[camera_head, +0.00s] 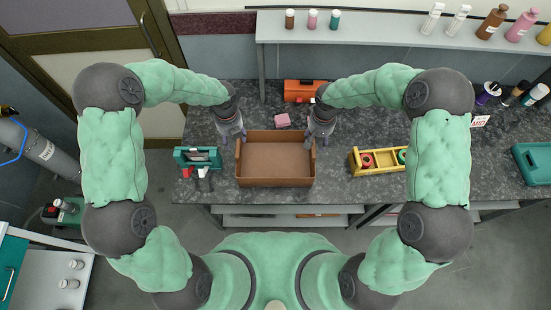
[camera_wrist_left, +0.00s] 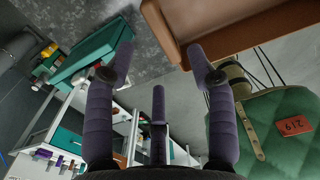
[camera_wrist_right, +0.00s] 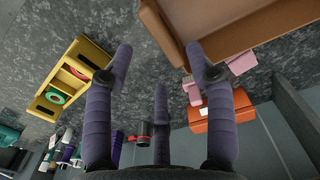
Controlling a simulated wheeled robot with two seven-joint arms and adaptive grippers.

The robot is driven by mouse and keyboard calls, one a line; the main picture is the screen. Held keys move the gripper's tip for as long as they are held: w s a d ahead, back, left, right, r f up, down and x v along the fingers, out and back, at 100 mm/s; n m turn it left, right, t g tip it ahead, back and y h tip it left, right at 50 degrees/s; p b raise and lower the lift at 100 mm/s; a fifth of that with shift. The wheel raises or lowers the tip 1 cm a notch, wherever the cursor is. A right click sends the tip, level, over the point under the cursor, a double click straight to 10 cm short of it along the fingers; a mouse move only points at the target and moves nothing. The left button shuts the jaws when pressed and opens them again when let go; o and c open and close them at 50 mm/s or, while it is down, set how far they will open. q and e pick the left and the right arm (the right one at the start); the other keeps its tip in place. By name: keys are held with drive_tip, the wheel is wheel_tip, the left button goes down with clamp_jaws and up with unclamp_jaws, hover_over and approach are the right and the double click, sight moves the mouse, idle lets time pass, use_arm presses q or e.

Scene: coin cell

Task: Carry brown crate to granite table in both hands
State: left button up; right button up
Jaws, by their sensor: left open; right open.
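The brown crate (camera_head: 276,181) is an open, empty box over the granite table (camera_head: 345,205), near its front edge. I cannot tell whether it bears fully on the top. My left gripper (camera_head: 239,138) is open at the crate's left wall, towards the back. In the left wrist view, the crate (camera_wrist_left: 235,35) fills the upper right, with one finger of the left gripper (camera_wrist_left: 160,52) overlapping its wall. My right gripper (camera_head: 311,139) is open at the right wall, towards the back. The right wrist view also shows the crate (camera_wrist_right: 215,18) behind one finger. Contact is unclear.
A teal toolbox (camera_head: 197,157) stands left of the crate, and a yellow tray (camera_head: 378,161) with tape rolls stands to the right. A pink block (camera_head: 282,120) and an orange box (camera_head: 303,91) lie behind. A shelf (camera_head: 380,28) with bottles runs along the back.

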sight(236, 148)
use_arm(q)
wheel_tip(236, 148, down, 8)
drive_tip(key=shift+f, duration=0.1)
use_arm(e)
wheel_tip(236, 148, down, 8)
drive_tip(key=shift+f, duration=0.1)
use_arm(q)
clamp_jaws()
use_arm(e)
clamp_jaws()
use_arm(q)
drive_tip(key=shift+w, duration=0.1)
